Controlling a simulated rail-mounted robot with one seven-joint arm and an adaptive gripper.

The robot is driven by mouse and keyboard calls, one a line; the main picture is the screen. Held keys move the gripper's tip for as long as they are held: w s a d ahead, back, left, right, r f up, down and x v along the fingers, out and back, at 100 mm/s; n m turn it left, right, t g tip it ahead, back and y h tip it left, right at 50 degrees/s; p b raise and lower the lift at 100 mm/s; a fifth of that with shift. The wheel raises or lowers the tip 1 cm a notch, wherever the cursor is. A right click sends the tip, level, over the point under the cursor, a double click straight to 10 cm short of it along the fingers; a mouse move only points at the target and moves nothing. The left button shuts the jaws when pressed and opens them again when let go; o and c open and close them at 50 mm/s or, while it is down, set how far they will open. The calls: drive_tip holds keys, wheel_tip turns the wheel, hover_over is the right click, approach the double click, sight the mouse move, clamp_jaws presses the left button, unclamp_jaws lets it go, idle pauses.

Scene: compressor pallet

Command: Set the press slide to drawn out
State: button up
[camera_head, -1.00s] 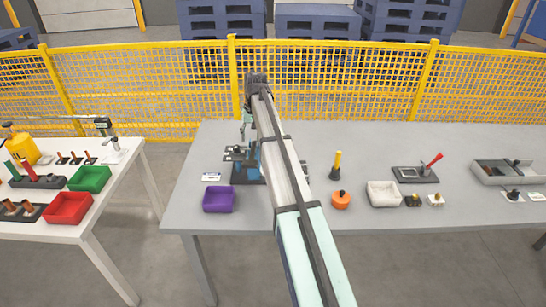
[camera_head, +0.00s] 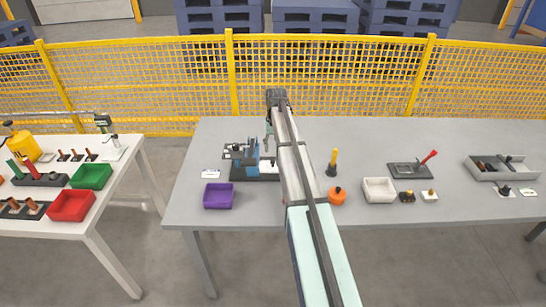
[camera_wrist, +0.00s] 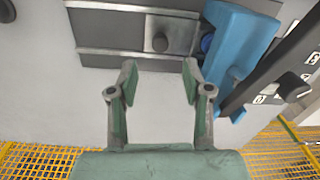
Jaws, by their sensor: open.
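The press (camera_head: 255,163) stands on the left part of the grey table, with a blue frame and grey plates on a dark base. Its blue body (camera_wrist: 240,45) fills the upper right of the wrist view. My gripper (camera_wrist: 159,75) is open and empty. Its fingertips are apart, below the knob in the picture and on either side of its line. I cannot tell how far out the slide is.
A purple bin (camera_head: 218,196) stands in front of the press, beside a white label (camera_head: 211,174). An orange knob part (camera_head: 337,196), a yellow-handled tool (camera_head: 333,163) and a white bin (camera_head: 379,190) are to the right. A yellow mesh fence (camera_head: 150,85) runs behind the table.

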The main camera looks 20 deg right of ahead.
sight(273, 160)
wheel_tip(273, 160, down, 7)
drive_tip(key=shift+a+p, duration=0.15)
drive_tip(key=shift+p, duration=0.6)
clamp_jaws()
